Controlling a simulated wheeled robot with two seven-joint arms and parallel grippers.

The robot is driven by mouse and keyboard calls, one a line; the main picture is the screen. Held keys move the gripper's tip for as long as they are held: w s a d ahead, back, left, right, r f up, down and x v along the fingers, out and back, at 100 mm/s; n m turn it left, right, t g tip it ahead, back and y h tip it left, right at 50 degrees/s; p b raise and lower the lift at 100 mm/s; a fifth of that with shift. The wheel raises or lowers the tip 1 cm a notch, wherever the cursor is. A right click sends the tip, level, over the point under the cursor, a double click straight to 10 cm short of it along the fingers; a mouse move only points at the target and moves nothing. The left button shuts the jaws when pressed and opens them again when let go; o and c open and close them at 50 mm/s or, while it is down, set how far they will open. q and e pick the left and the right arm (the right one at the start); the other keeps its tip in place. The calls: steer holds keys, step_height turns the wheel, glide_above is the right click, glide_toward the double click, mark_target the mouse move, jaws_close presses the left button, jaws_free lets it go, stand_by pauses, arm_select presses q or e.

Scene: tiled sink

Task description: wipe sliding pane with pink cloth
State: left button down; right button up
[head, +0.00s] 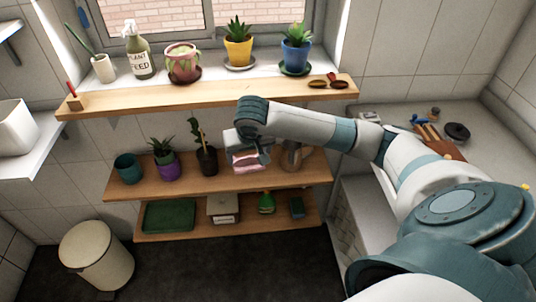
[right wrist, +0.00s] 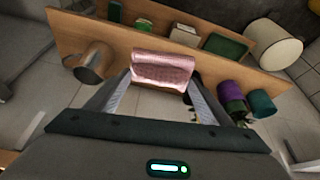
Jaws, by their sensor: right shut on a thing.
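The pink cloth (head: 246,162) is folded and held between the fingers of my right gripper (head: 249,154), in front of the wooden shelves in the head view. In the right wrist view the pink cloth (right wrist: 162,70) spans the gap between the two fingertips of my right gripper (right wrist: 162,84). The window (head: 205,15) is at the top of the head view, above and behind the gripper, and the cloth is well apart from it. Only the window's lower part shows. I cannot tell which pane slides. My left gripper is not in view.
On the sill stand a spray bottle (head: 139,55), a pink pot (head: 183,63), a yellow pot (head: 238,50) and a blue pot (head: 296,55). The wooden ledge (head: 215,96) juts out below them. Potted plants and a metal jug (right wrist: 92,62) stand on the upper shelf (head: 185,188).

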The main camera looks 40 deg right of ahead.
steer(key=s+a+r+n+y, duration=0.1)
steer(key=s+a+r+n, duration=0.1)
steer(key=a+r, duration=0.4)
steer(key=s+a+r+n, duration=0.2)
steer(key=a+r, duration=0.4)
steer(key=a, duration=0.2)
steer(key=shift+a+r+n+y, duration=0.2)
steer(key=shift+r+n+y, duration=0.1)
steer(key=shift+y, duration=0.1)
steer(key=shift+t, duration=0.3)
